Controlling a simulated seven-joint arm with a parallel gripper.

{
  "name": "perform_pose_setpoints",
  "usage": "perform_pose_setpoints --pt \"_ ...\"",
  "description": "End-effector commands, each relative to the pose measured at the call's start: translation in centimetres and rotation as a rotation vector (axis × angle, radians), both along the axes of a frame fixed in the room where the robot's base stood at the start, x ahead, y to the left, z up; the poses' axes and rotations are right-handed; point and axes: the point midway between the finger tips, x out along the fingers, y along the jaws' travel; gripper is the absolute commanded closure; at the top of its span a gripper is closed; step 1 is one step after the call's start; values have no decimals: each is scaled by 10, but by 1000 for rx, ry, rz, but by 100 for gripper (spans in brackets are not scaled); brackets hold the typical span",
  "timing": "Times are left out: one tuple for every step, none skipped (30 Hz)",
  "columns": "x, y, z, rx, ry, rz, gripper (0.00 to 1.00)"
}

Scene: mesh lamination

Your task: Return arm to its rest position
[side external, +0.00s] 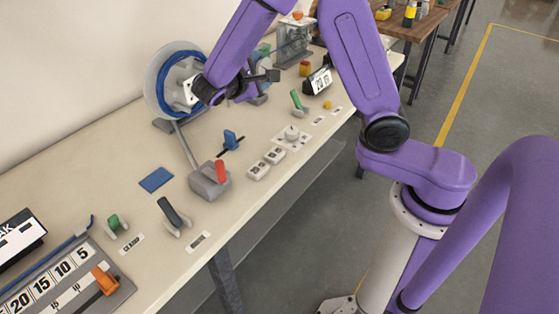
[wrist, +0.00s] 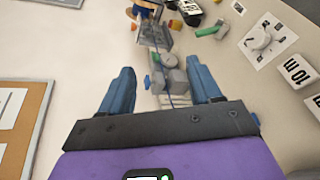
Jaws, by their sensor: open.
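My gripper (side external: 268,78) is in the side view above the far half of the long cream workbench (side external: 108,185), beside the blue-wound reel (side external: 160,80). In the wrist view my gripper (wrist: 162,86) shows two blue fingers spread well apart, with nothing held between them. Grey rounded parts of a small device (wrist: 172,78) appear beyond and between the fingers, but I cannot tell their distance from the fingertips. My upper arm links rise out of the top of the side view.
A red-handled grey box (side external: 209,180), a blue-handled lever (side external: 231,140) and a green lever (side external: 298,101) stand on the bench. A clear-sided unit (side external: 293,42) stands at the far end. A brown pinboard (wrist: 24,105) shows at left in the wrist view.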

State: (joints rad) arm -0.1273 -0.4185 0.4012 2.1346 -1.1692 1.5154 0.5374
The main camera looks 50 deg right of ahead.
Motion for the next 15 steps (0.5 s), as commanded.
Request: perform_pose_setpoints --pt "-8 0 -2 49 20 5 37" --pt "-13 0 -4 77 35 6 37" --pt "-20 1 -7 116 55 11 37" --pt "-25 2 -9 145 69 14 37" --pt "-31 2 -11 174 85 18 37" --pt "-38 3 -14 213 103 25 37" --pt "-44 4 -16 242 117 29 37" --pt "-50 5 -19 272 133 34 37" --pt "-58 7 -21 312 152 44 37" --pt "-64 8 -24 341 166 50 37" --pt "-71 9 -26 371 181 57 37" --pt "-79 11 -28 412 199 67 37" --pt "-86 12 -30 441 214 75 37" --pt "-92 14 -32 472 229 84 37" --pt "-102 15 -35 511 247 94 37"
